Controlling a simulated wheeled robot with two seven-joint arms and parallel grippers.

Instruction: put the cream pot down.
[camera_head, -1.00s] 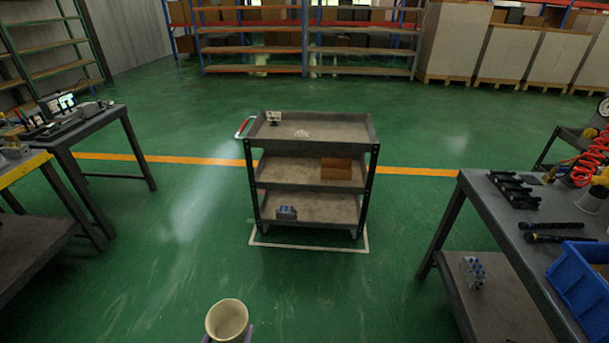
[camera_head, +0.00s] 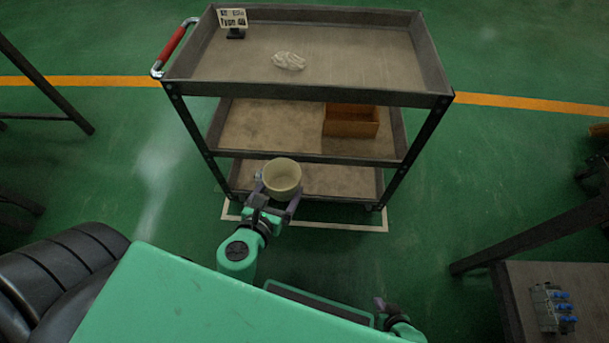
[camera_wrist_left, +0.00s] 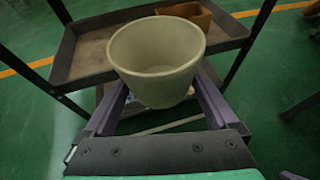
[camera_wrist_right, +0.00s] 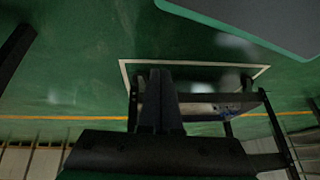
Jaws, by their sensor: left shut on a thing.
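The cream pot (camera_head: 283,181) is upright with its open mouth facing up. My left gripper (camera_head: 278,193) is shut on it, a purple finger on each side. The pot is in the air at the near side of the grey cart, in front of its lower shelves in the head view. In the left wrist view the pot (camera_wrist_left: 156,62) sits between the fingers and looks empty. My right gripper (camera_head: 384,307) is low at the bottom of the head view and holds nothing. In the right wrist view its fingers (camera_wrist_right: 157,95) are together.
The three-tier cart's top shelf (camera_head: 340,65) holds a small sign (camera_head: 233,19) and a crumpled pale cloth (camera_head: 289,61). A brown box (camera_head: 351,121) stands on its middle shelf, right side. A blue-and-grey valve block (camera_head: 553,308) sits on a low shelf at right.

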